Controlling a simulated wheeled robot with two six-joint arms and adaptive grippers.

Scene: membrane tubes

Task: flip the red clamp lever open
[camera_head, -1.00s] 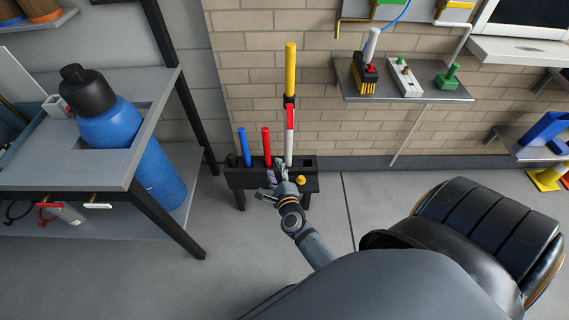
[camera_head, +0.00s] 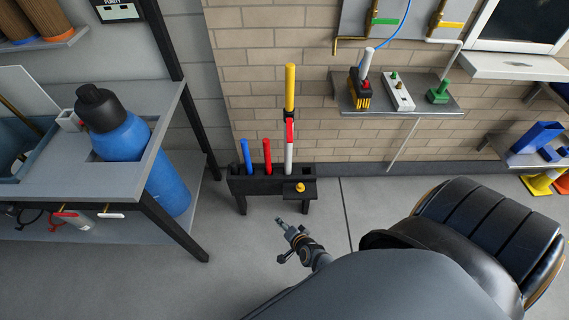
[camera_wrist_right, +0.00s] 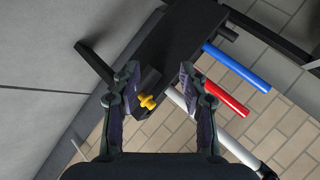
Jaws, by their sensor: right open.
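The red clamp lever (camera_head: 290,131) lies along the upright white tube (camera_head: 289,158), just below a black clamp (camera_head: 290,113) and a yellow tube (camera_head: 290,87). The white tube stands in a black rack (camera_head: 272,183) by the brick wall. In the right wrist view, a small red part at the lower right edge may be this lever. My right gripper (camera_head: 281,223) is open and empty, low in front of the rack and apart from the lever. In the wrist view its fingers (camera_wrist_right: 159,72) frame empty space, with the rack beyond. My left gripper is not in view.
A blue tube (camera_head: 245,153) and a red tube (camera_head: 267,155) stand left of the white tube. A yellow knob (camera_head: 300,187) is on the rack's front. A bench with a blue bottle (camera_head: 122,140) is at left; a wall shelf (camera_head: 430,100) is at right.

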